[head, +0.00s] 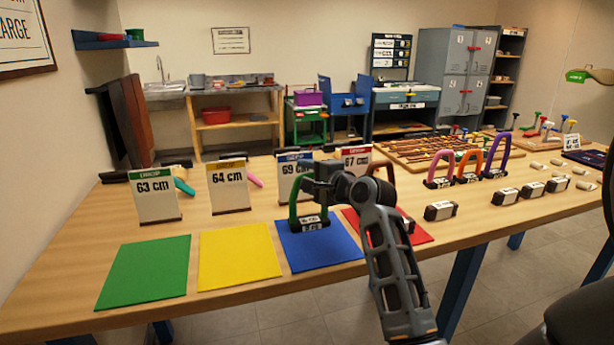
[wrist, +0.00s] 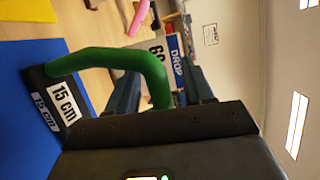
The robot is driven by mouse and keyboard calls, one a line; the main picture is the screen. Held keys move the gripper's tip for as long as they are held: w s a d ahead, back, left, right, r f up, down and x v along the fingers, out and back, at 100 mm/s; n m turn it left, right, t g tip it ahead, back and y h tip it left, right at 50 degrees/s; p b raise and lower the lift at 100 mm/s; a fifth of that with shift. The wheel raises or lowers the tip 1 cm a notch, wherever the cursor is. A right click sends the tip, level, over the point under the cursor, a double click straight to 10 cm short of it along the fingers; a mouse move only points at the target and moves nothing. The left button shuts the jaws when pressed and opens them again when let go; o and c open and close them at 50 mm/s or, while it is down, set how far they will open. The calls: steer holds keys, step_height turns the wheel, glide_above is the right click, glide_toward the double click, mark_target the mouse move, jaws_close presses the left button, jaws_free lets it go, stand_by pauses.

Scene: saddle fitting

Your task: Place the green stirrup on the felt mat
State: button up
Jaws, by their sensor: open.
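The green stirrup (head: 293,214) stands upright, its dark labelled base on the blue felt mat (head: 340,250). In the wrist view the stirrup (wrist: 105,58) shows its green arch and a base reading 15 cm, on the blue mat (wrist: 18,75). My gripper (head: 314,188) is at the top of the arch and hides part of it. In the wrist view the gripper's jaws (wrist: 160,92) are open, with the arch's top reaching in between them. Whether they touch the arch cannot be told.
Green (head: 145,272) and yellow (head: 240,255) mats lie bare to the left. The red mat (head: 418,236) holds a brown stirrup (head: 380,172), partly hidden by my arm. Upright cards, including the 69 cm card (head: 292,178), stand behind. More stirrups (head: 497,155) and labelled blocks (head: 440,210) are right.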

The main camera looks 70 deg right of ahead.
steer(key=v, duration=1.2)
steer(key=shift+r, duration=0.15)
steer(key=a+f+n, duration=0.1)
steer(key=a+f, duration=0.1)
steer(key=a, duration=0.1)
steer(key=w+a+f+n, duration=0.1)
steer(key=a+f, duration=0.2)
steer(key=a+f+n, duration=0.1)
steer(key=a+f, duration=0.2)
steer(key=a, duration=0.1)
steer(key=shift+w+a+n+g+y, duration=0.1)
steer(key=shift+w+n+g+y, duration=0.2)
steer(key=shift+y, duration=0.1)
steer(key=s+a+f+n+y, duration=0.1)
steer(key=s+a+f+n, duration=0.1)
steer(key=s+a+n, duration=0.3)
steer(key=s+a+f+n+y, duration=0.1)
steer(key=a+f+n, duration=0.15)
steer(key=a, duration=0.55)
steer(key=s+a+f+n+y, duration=0.1)
steer(key=s+a+f+n, duration=0.1)
steer(key=s+a+n, duration=0.3)
steer(key=s+a+r+n+t+y, duration=0.1)
steer(key=s+a+r+n+y, duration=0.2)
steer(key=s+a+n, duration=0.5)
steer(key=shift+s+a+r+n+y, duration=0.25)
steer(key=shift+a+n+y, duration=0.25)
steer(key=shift+a+n, duration=0.15)
